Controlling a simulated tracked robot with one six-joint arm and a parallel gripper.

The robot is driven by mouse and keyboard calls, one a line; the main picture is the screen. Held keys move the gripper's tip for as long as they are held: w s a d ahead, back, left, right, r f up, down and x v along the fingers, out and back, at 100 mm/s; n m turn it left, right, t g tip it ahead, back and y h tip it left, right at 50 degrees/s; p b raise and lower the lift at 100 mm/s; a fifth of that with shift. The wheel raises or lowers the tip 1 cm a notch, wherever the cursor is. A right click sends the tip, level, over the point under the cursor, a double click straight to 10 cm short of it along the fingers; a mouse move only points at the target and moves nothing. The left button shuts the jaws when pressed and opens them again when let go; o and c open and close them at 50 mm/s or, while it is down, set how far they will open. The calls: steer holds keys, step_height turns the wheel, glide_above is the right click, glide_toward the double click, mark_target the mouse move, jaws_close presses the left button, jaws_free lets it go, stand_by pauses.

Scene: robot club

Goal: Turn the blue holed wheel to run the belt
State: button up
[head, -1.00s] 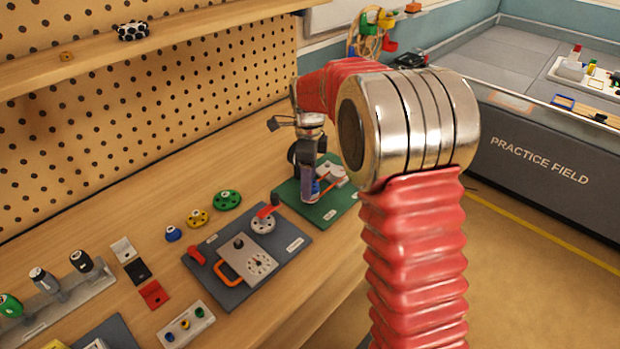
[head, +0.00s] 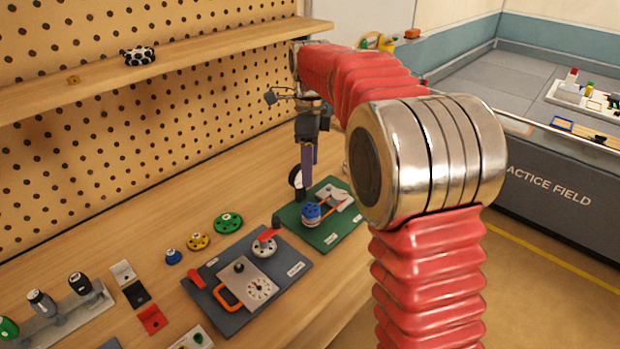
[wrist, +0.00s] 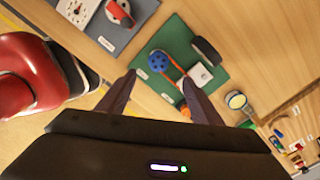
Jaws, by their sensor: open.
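The blue holed wheel (head: 311,212) sits on the green board (head: 322,238), with an orange-red belt (head: 331,205) running from it toward a grey-white part (head: 338,198). In the wrist view the blue wheel (wrist: 158,61) lies beyond and between my fingertips, with the belt (wrist: 172,80) beside it. My gripper (head: 308,160) is above and behind the wheel, pointing down, apart from it. In the wrist view my gripper (wrist: 157,78) shows two spread fingers with nothing between them.
A dark grey board (head: 250,275) with a dial, an orange handle and red levers lies left of the green board. A black upright part (head: 298,182) stands at the green board's back edge. Green (head: 228,222), yellow and blue knobs stand on the bench. Bare wood lies behind.

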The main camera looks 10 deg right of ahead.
steer(key=shift+r, duration=0.5)
steer(key=s+r+n+t, duration=0.2)
steer(key=s+r+n, duration=0.1)
steer(key=s+n, duration=0.4)
steer(key=s+r+n+t, duration=0.15)
steer(key=s+n, duration=0.25)
steer(key=s, duration=0.6)
steer(key=s+f+n+t, duration=0.1)
steer(key=s+f+n, duration=0.1)
steer(key=s+n, duration=0.3)
steer(key=s+f+n+t, duration=0.1)
steer(key=s+f+n, duration=0.2)
steer(key=s+n, duration=0.3)
steer(key=shift+s+d+f, duration=0.15)
steer(key=shift+s+f, duration=0.1)
steer(key=shift+s, duration=1.55)
steer(key=shift+c, duration=0.4)
